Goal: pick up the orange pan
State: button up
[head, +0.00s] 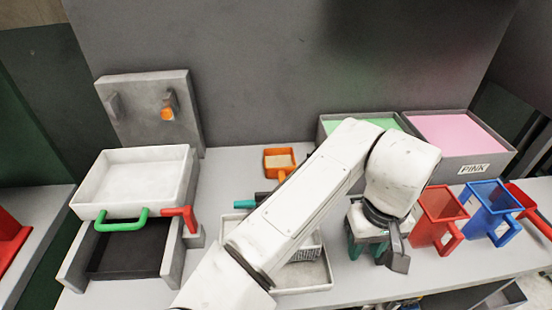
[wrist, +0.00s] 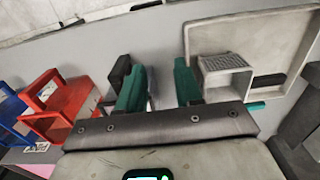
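The orange pan (head: 279,160) is a small square orange dish with a pale inside. It sits on the counter behind my arm in the head view, with its short orange handle pointing toward the front and partly near my arm. I do not see it in the wrist view. My gripper (head: 366,248) is to the right and nearer the front, well apart from the pan, pointing down. In the wrist view its two teal fingers (wrist: 160,85) stand apart with nothing held between them.
A grey tray (head: 318,284) lies under my arm. Red (head: 437,205) and blue (head: 490,200) handled containers stand right. Green (head: 350,124) and pink (head: 455,132) foam bins stand behind. A white press (head: 135,180) with green handle (head: 122,221) is left. Counter between press and pan is clear.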

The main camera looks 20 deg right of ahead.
aim_at(278, 163)
jog(key=i, duration=1.3)
